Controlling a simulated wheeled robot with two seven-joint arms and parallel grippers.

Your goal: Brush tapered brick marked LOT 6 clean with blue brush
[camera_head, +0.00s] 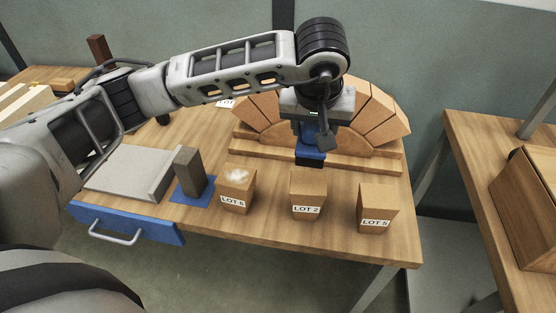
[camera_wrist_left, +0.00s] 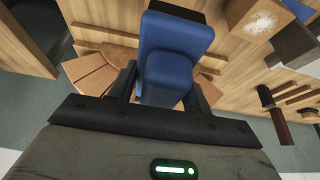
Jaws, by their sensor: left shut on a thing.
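The tapered brick marked LOT 6 (camera_head: 236,190) stands upright near the table's front edge, with a white dusty patch on its top. The same brick (camera_wrist_left: 255,22) shows at the upper right of the left wrist view, its dusty face visible. My left gripper (camera_head: 311,138) is shut on the blue brush (camera_head: 310,155), held in front of the brick arch, behind the LOT 2 brick and to the right of LOT 6. In the left wrist view the blue brush (camera_wrist_left: 175,58) sits between the dark fingers. Its dark bristle end points away from the gripper. My right gripper is not in view.
Bricks LOT 2 (camera_head: 308,195) and LOT 5 (camera_head: 377,209) stand to the right of LOT 6. A dark block (camera_head: 188,168) stands on a blue mat to its left, beside a grey slab (camera_head: 128,172). The brick arch (camera_head: 378,112) rises behind. A hammer (camera_wrist_left: 274,112) shows in the left wrist view.

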